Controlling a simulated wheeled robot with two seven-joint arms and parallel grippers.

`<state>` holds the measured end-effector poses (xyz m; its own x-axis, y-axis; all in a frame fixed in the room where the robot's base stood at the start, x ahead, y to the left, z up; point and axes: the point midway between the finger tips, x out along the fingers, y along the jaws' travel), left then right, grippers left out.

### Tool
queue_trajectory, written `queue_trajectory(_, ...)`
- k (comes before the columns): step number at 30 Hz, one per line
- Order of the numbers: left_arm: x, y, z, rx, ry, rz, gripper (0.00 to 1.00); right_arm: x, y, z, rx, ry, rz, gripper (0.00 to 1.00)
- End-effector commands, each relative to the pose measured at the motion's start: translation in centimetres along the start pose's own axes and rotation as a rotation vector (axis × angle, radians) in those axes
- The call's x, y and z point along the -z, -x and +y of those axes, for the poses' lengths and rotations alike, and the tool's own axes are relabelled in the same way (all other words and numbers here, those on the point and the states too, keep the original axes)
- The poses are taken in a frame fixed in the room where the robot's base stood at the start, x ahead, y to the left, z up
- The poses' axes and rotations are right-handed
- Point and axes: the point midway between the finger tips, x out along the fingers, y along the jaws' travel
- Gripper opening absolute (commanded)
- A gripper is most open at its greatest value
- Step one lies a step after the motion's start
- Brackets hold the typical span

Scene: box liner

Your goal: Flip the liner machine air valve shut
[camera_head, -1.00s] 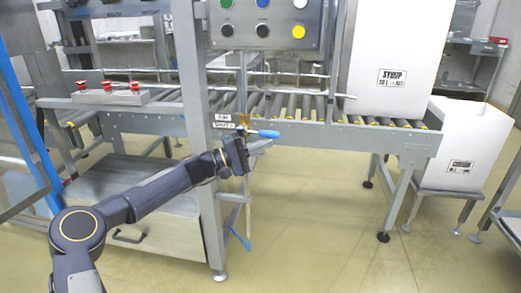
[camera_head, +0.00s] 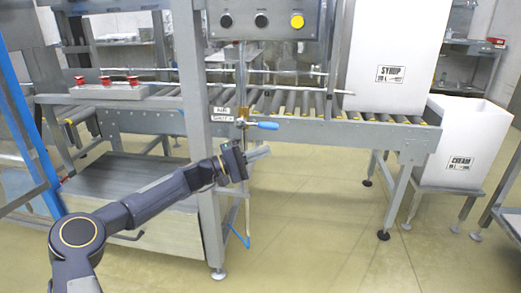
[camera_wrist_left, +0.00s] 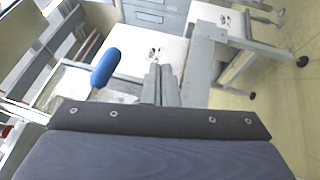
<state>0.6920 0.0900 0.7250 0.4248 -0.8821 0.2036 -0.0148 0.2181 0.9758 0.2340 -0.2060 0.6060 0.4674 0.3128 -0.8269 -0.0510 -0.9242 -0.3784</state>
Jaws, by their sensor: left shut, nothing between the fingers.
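The air valve's blue handle (camera_head: 262,125) sticks out to the right, roughly level, from a pipe at the frame post, beside a small label plate (camera_head: 221,114). My left gripper (camera_head: 264,152) is just below the handle in the head view, apart from it, with its fingers shut and empty. In the left wrist view the blue handle (camera_wrist_left: 105,67) shows to the left of the shut fingers (camera_wrist_left: 160,85), with a gap between them. My right gripper is not in view.
A control panel (camera_head: 262,36) with several buttons is above the valve. A roller conveyor (camera_head: 310,128) runs to the right, carrying a white SYRUP box (camera_head: 398,40). A CREAM box (camera_head: 463,140) stands on a low stand. The floor right of the post is clear.

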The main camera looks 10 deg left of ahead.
Motion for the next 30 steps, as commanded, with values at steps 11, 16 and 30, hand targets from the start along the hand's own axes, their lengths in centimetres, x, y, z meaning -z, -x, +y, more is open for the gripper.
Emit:
queue_trajectory(11, 0.0, 7.9, -0.6, 0.000, 0.001, 0.006, 0.00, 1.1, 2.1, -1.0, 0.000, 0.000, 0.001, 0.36)
queue_trajectory(16, -0.1, 9.4, -1.0, 0.000, 0.000, 0.003, 0.00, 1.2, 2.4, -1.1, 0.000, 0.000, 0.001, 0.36)
queue_trajectory(30, -0.8, 9.3, -1.0, 0.023, -0.011, -0.014, 0.00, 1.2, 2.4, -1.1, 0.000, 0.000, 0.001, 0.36)
